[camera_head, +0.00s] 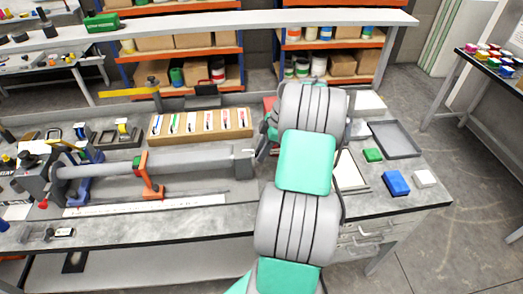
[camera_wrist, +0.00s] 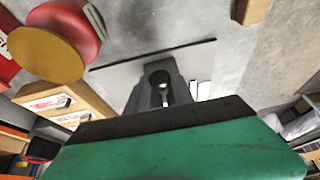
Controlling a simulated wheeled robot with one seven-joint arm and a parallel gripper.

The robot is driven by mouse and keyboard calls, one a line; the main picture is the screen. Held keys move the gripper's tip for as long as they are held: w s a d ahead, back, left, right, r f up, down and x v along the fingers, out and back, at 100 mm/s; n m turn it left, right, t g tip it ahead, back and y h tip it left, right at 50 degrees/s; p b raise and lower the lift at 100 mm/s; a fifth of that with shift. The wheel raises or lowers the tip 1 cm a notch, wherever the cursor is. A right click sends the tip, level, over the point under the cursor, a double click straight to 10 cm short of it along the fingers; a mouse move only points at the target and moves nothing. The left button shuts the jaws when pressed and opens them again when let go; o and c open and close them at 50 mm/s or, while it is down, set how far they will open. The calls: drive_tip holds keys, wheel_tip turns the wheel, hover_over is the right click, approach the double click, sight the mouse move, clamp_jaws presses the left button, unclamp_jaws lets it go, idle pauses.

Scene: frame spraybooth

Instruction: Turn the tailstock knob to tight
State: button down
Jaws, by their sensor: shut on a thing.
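In the wrist view my gripper (camera_wrist: 163,97) shows as a green housing with dark grey fingers. They are shut on a small dark round piece (camera_wrist: 160,78), which I take to be the tailstock knob; the fingers hide most of it, and I cannot read its turn. In the head view my arm covers the gripper and most of the tailstock. A long grey tube (camera_head: 195,160) lies along the bench, its right end at a grey block (camera_head: 244,162) beside my arm. A red part with a tan disc (camera_wrist: 48,53) shows at upper left in the wrist view.
A wooden tray of labelled strips (camera_head: 200,123) lies behind the tube. An orange support (camera_head: 150,178) stands at the tube. Shelves stand behind the bench.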

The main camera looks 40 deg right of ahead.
drive_tip(key=c, duration=1.1)
unclamp_jaws()
drive_tip(key=v, duration=0.7)
drive_tip(key=shift+r, duration=0.35)
drive_tip(key=shift+s+d, duration=0.1)
